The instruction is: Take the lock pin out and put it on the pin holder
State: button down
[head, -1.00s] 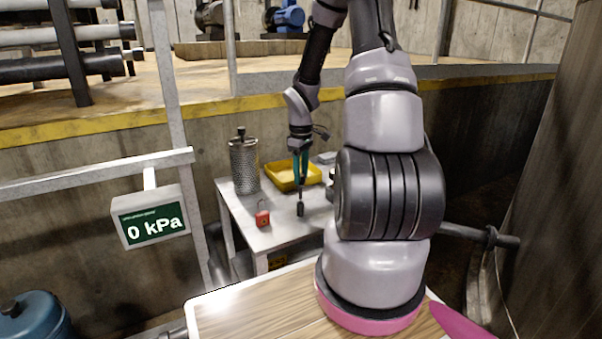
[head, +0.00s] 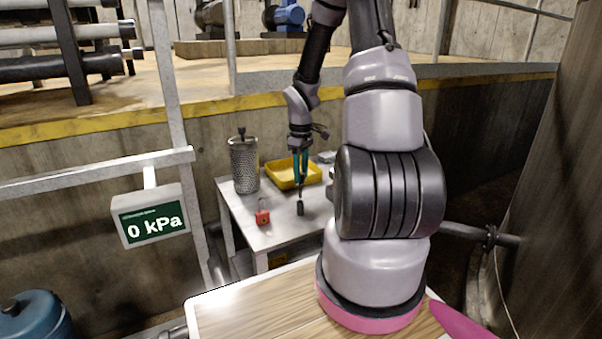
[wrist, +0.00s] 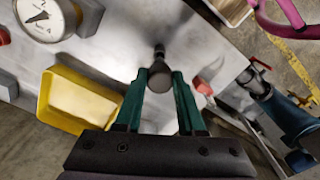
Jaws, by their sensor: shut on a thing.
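My gripper (head: 300,182) is over the small metal table, fingers pointing down. Its teal fingers (wrist: 159,78) are shut on the lock pin (wrist: 160,80), whose grey rounded head shows between the fingertips in the wrist view. A small dark upright piece (head: 300,208), which looks like the pin holder, stands on the table directly below the gripper. The pin's thin shaft points down at it. I cannot tell whether the pin's tip is inside it or just above it.
A red padlock (head: 263,216) stands left of the dark piece. A yellow tray (head: 284,180) lies behind the gripper, and a perforated metal cylinder (head: 243,166) stands at the table's back left. A display (head: 150,222) reads 0 kPa. The table's front (head: 262,238) is clear.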

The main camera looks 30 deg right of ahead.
aim_at(301, 185)
jog(key=shift+f, duration=2.85)
dwell(0.4)
jog(key=shift+c, duration=2.2)
grip_release()
jog(key=shift+c, duration=0.4)
jog(key=shift+r, duration=0.1)
jog(key=shift+r, duration=3.45)
